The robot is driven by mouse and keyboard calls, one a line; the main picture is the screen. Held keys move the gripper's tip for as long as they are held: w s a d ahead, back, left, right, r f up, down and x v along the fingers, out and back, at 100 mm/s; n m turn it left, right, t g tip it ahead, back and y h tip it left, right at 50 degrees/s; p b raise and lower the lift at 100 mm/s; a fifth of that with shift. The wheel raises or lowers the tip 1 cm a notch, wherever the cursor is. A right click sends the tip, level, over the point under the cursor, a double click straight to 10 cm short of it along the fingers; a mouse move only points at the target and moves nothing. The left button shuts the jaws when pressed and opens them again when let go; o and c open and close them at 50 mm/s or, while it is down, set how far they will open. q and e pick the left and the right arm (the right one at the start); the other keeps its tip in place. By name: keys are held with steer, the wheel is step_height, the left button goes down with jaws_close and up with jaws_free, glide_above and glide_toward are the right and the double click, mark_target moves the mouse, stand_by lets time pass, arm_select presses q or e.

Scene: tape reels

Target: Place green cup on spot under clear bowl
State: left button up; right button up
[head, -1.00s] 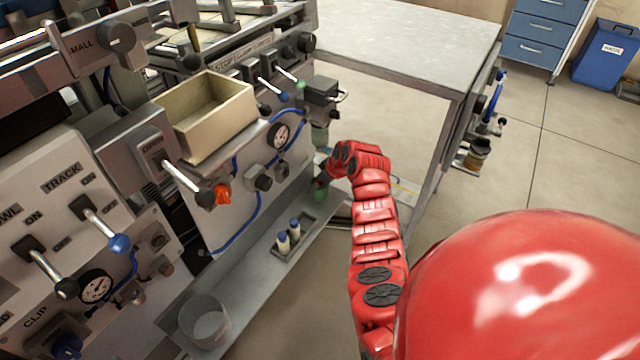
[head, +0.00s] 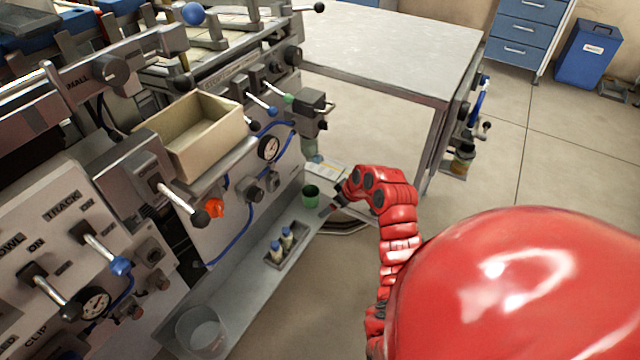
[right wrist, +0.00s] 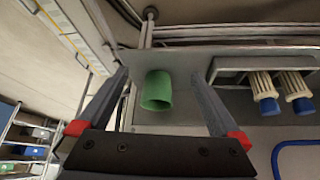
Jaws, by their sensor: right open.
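The green cup (head: 311,195) stands on the far end of the machine's low grey shelf. In the right wrist view the green cup (right wrist: 157,90) shows between the two spread fingers, apart from both. A clear bowl (head: 201,330) sits at the near end of the same shelf. No separate spot under it can be made out. My left gripper is not in view.
Levers and knobs (head: 200,216) stick out from the machine above the shelf. A metal table (head: 400,50) stands at the back, with open floor in front.

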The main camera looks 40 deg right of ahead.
steer(key=s, duration=0.3)
steer(key=shift+d, duration=0.3)
steer(key=shift+s, duration=0.1)
